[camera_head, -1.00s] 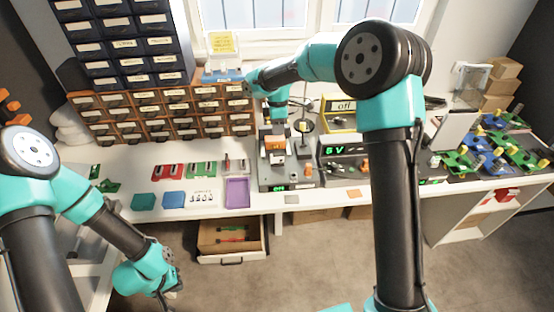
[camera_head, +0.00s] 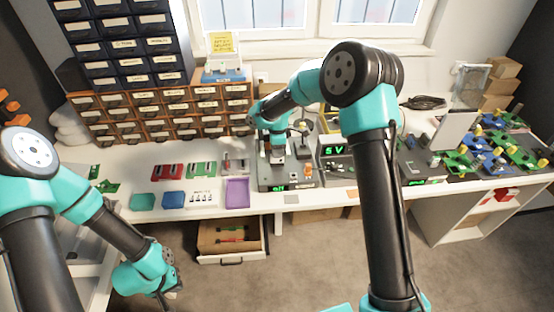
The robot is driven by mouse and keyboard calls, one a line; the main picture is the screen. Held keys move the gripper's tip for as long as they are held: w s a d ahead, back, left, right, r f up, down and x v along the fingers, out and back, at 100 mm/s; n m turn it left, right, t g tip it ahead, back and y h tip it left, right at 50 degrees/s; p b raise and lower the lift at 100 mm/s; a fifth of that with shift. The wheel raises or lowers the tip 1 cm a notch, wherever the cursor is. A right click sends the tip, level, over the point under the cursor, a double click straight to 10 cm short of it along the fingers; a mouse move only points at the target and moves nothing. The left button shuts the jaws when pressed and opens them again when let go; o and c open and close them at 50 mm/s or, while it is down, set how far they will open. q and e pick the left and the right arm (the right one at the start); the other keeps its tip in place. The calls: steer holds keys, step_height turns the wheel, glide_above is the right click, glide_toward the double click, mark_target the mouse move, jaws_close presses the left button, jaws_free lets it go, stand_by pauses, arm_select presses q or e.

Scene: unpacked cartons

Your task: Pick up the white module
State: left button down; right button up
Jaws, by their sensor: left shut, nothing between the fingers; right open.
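A whitish module with a red part (camera_head: 235,166) lies at the right end of a row of small modules on the white bench; I cannot tell for sure that it is the white module. My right gripper (camera_head: 277,157) points down above the grey powered unit (camera_head: 285,180), to the right of that row. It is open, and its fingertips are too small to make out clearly. My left gripper (camera_head: 166,292) hangs low at the left, in front of the bench and away from the modules. It is shut and empty.
Red (camera_head: 167,172) and green (camera_head: 201,169) modules lie left of the whitish one. A purple tray (camera_head: 237,191) and a blue tray (camera_head: 173,200) sit in front. Drawer cabinets (camera_head: 160,115) stand behind. An open drawer (camera_head: 230,240) juts out below the bench.

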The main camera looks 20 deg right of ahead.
mark_target(277, 162)
steer(key=shift+f, duration=0.1)
steer(key=shift+f, duration=2.5)
jaws_close()
